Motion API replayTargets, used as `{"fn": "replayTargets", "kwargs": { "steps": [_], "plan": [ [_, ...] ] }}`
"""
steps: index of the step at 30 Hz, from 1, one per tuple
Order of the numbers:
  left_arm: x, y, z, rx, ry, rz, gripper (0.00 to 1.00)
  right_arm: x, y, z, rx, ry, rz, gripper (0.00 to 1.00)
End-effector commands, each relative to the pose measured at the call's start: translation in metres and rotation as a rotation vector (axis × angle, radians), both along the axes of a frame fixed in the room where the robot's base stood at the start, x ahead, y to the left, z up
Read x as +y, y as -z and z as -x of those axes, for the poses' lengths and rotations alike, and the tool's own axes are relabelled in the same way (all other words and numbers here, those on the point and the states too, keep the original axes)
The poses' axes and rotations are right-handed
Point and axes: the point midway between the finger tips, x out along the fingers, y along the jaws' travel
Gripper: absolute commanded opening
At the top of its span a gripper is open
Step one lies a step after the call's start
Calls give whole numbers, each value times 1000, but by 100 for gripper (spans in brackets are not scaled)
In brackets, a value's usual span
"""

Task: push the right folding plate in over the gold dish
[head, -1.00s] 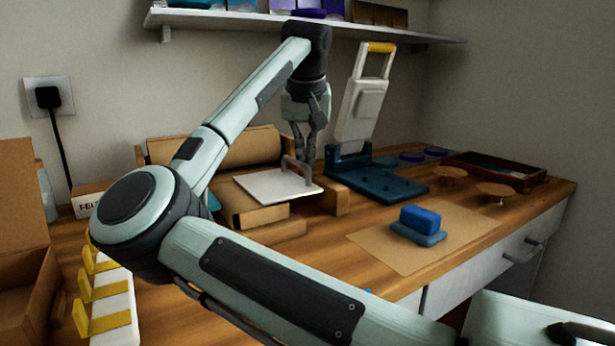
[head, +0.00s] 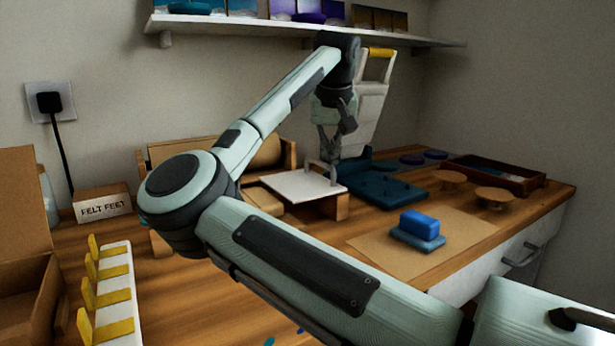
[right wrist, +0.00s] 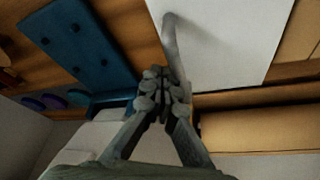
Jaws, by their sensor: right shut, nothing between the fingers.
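The white plate (head: 300,186) with a grey upright handle (head: 328,173) lies flat on a wooden frame, its right edge over the frame's right block (head: 342,206). I take it as the right folding plate. My right gripper (head: 329,157) is shut and empty, pointing down at the handle. In the right wrist view the closed fingertips (right wrist: 164,76) are close to the handle (right wrist: 172,42), on the side away from most of the plate (right wrist: 228,35). I cannot tell whether they touch it. I cannot make out a gold dish. My left gripper is out of view.
A teal press base (head: 385,189) with a raised white arm (head: 370,110) stands just right of the plate. A blue block (head: 419,222) sits on brown paper. A yellow-tabbed white strip (head: 118,290) and a "FELT FEET" box (head: 103,204) are left. A shelf (head: 225,22) hangs above.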

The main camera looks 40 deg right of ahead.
Motion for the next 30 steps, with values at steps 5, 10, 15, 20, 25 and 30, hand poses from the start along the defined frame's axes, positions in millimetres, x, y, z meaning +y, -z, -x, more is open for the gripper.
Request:
{"fn": "replayTargets", "kwargs": {
  "steps": [5,10,15,20,25,30],
  "plan": [
    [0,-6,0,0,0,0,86,-19,-1,2,1,2,0,0],
    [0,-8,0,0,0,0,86,-29,0,3,1,0,-1,0],
    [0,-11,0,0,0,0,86,-31,-4,3,0,0,0,0],
    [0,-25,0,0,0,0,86,-30,-22,3,-1,0,1,0],
    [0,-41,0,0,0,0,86,-30,-43,3,-1,0,0,0],
    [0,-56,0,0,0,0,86,-30,-63,4,0,1,0,0]
  ]
}}
